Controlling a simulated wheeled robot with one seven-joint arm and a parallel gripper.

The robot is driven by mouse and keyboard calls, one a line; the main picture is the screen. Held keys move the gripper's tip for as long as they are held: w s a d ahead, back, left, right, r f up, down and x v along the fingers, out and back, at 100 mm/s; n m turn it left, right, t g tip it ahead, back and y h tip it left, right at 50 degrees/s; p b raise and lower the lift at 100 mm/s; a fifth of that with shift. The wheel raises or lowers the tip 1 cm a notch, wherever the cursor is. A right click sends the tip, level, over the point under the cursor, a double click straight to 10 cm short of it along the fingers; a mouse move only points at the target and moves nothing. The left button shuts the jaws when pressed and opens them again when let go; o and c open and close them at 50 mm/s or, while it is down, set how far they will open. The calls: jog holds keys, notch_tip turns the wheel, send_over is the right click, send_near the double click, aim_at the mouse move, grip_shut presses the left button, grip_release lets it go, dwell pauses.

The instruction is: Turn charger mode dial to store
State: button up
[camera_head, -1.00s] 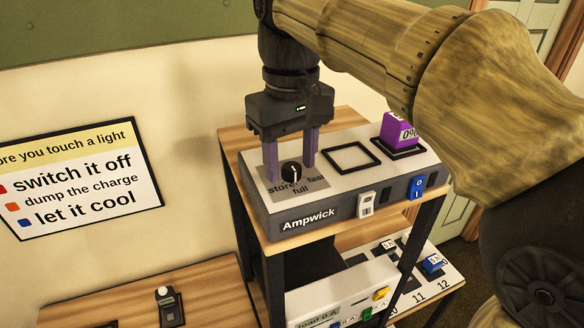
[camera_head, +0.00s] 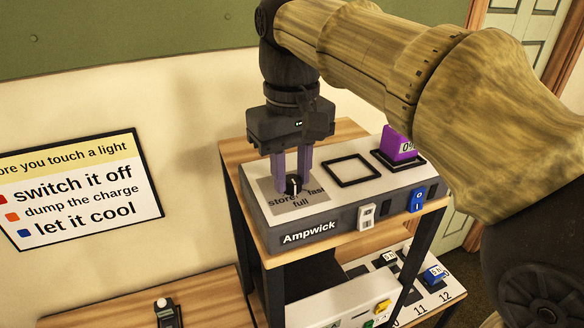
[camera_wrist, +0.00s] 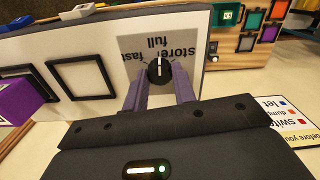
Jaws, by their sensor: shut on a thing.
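The charger (camera_head: 262,217), a grey and white box marked Ampwick, sits on the top wooden shelf. Its black mode dial (camera_head: 293,185) has a white line and stands on a grey patch reading store, full and fast. In the wrist view the dial (camera_wrist: 159,71) has its line upright, in line with the word full; store is to the right and fast to the left, upside down. My gripper (camera_head: 293,189) points down, its purple fingers shut on the dial from both sides. The fingers hide part of the dial's sides.
Right of the dial are an empty black square frame (camera_head: 351,170), a purple block (camera_head: 399,144), a white switch (camera_head: 366,215) and a blue switch (camera_head: 418,201). A lower shelf holds another panel (camera_head: 352,300). A sign (camera_head: 75,190) hangs on the left wall.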

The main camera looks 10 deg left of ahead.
jog(key=m+p, duration=0.2)
jog(key=m, duration=0.4)
jog(key=shift+r, duration=0.1)
jog(key=m+p, duration=0.1)
jog(key=m, duration=0.4)
dwell(0.4)
jog(key=o, duration=1)
jog(key=shift+p, duration=0.3)
